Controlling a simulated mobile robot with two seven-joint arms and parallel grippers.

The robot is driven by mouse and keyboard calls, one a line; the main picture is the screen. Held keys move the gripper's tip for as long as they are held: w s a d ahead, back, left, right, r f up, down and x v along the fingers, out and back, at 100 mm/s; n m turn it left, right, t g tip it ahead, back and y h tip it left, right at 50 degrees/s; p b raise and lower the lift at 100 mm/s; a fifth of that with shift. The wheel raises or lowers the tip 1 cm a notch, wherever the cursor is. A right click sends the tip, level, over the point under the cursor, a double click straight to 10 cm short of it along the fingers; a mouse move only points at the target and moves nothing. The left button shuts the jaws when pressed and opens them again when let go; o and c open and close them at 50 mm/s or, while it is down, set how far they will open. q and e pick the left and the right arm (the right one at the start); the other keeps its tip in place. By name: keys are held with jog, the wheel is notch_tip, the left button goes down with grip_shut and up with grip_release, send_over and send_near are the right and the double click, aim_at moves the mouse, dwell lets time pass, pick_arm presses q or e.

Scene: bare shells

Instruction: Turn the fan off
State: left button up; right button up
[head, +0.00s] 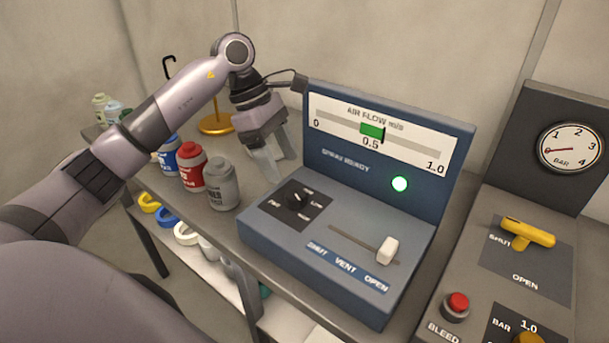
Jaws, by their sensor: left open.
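The fan control is a black rotary knob (296,199) on a dark plate at the left of the blue control box (330,250). Small labels surround it; FAN and LOW can be made out, and the knob's exact setting is hard to read. My left gripper (275,163) points downward, open and empty, behind and to the left of the knob, apart from it. On the box's upright panel, the air flow gauge (372,131) has its green marker near 0.5. My right gripper is not in view.
A white vent slider (388,250) sits toward OPEN. Grey, red and blue bottles, including the grey one (222,184), stand left of the box. At right are a yellow handle (527,233), a red bleed button (457,306) and a pressure dial (570,148). Coloured tape rolls lie on a lower shelf.

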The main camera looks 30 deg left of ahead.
aim_at(295, 193)
pick_arm(q)
jog(key=shift+s+p+x, duration=0.1)
jog(key=shift+p+x, duration=0.2)
jog(key=shift+x, duration=1.4)
jog(key=shift+s+p+x, duration=0.15)
jog(key=shift+p+x, duration=0.15)
jog(key=shift+x, duration=1.4)
jog(key=shift+d, duration=0.1)
jog(key=c, duration=1)
